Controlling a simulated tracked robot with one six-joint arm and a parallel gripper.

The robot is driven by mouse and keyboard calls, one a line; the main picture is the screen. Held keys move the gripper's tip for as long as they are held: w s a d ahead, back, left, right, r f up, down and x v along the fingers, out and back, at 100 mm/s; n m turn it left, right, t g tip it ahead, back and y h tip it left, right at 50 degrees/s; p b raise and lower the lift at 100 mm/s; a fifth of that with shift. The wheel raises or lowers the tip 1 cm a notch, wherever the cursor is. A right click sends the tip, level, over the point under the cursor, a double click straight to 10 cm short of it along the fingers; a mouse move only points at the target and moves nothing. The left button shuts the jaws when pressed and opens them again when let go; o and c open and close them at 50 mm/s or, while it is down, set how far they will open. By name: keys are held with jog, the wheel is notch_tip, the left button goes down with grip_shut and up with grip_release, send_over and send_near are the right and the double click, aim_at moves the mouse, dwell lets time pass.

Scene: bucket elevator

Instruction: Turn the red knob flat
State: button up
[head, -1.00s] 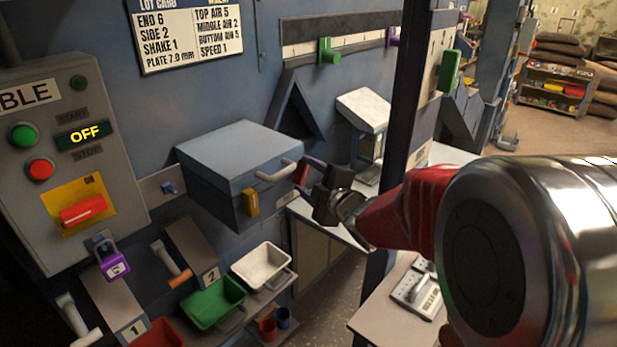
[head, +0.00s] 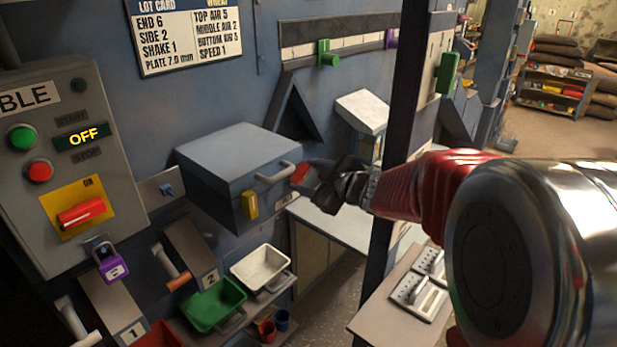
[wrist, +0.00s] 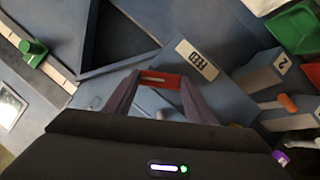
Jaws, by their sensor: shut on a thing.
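The red knob (head: 301,173) sits at the right end of the blue-grey box, by the FEED label (wrist: 197,60). In the wrist view the red knob (wrist: 160,79) is a short bar with a pale line, lying across between my fingertips. My gripper (wrist: 158,82) is shut on it, one finger at each end. In the head view my gripper (head: 308,180) reaches it from the right, and its dark body hides part of the knob. How far the knob is from flat I cannot tell.
The blue-grey box (head: 235,150) with a pale handle is left of my gripper. A dark post (head: 402,130) stands close to my arm. A panel with a red switch handle (head: 82,212) is at far left. Green (head: 213,305) and white (head: 260,267) trays sit below.

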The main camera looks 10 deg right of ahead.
jog(key=shift+d+f+m+g+y, duration=0.1)
jog(key=shift+m+g+y, duration=0.25)
jog(key=shift+m, duration=0.35)
jog(key=o, duration=1)
jog(key=shift+o, duration=0.2)
